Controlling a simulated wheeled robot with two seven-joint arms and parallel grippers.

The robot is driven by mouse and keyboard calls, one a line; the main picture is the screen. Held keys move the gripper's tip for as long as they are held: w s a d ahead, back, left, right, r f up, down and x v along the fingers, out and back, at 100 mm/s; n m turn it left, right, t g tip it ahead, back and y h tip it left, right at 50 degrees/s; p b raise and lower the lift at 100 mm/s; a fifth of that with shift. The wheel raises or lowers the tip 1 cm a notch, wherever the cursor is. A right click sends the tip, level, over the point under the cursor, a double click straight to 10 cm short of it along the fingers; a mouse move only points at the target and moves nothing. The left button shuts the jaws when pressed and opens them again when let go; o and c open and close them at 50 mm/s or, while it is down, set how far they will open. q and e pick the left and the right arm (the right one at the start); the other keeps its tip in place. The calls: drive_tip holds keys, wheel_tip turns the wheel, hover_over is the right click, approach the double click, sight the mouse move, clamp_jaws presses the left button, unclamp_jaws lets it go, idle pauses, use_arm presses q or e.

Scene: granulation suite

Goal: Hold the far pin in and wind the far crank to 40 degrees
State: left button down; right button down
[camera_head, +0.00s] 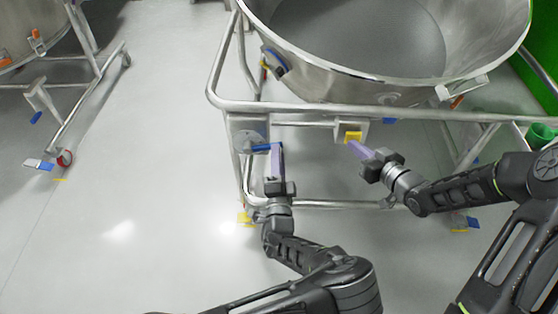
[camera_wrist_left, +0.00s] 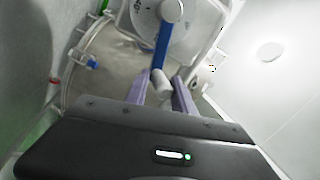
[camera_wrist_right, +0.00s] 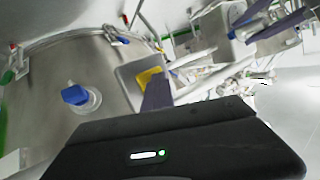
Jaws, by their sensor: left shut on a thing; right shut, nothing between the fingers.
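The crank has a blue arm (camera_head: 262,148) on a pale disc (camera_head: 248,138) at the left end of the frame's crossbar. In the left wrist view the blue arm (camera_wrist_left: 162,45) crosses the white disc (camera_wrist_left: 190,25) and ends in a light grip (camera_wrist_left: 161,82). My left gripper (camera_head: 277,150) is shut on that grip, its purple fingers either side. The yellow pin (camera_head: 353,137) is on a bracket to the right. My right gripper (camera_head: 355,147) is shut and empty, fingertips against or very near the yellow piece (camera_wrist_right: 148,77); exact contact cannot be told.
A large steel bowl (camera_head: 350,75) sits above the tubular frame (camera_head: 420,112), close over both grippers. A lower rail (camera_head: 325,204) runs behind my forearms. Another wheeled steel frame (camera_head: 75,115) stands at the left. The floor (camera_head: 130,180) between is clear.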

use_arm(q)
drive_tip(key=shift+d+f, duration=0.15)
drive_tip(key=shift+d, duration=0.2)
idle(0.5)
drive_tip(key=shift+a, duration=0.1)
use_arm(e)
drive_tip(key=shift+d, duration=0.1)
idle(0.6)
use_arm(q)
drive_tip(key=shift+a, duration=0.1)
use_arm(e)
drive_tip(key=s, duration=0.8)
idle(0.4)
idle(0.3)
use_arm(q)
drive_tip(key=c, duration=1.1)
unclamp_jaws()
drive_tip(key=shift+s, duration=0.1)
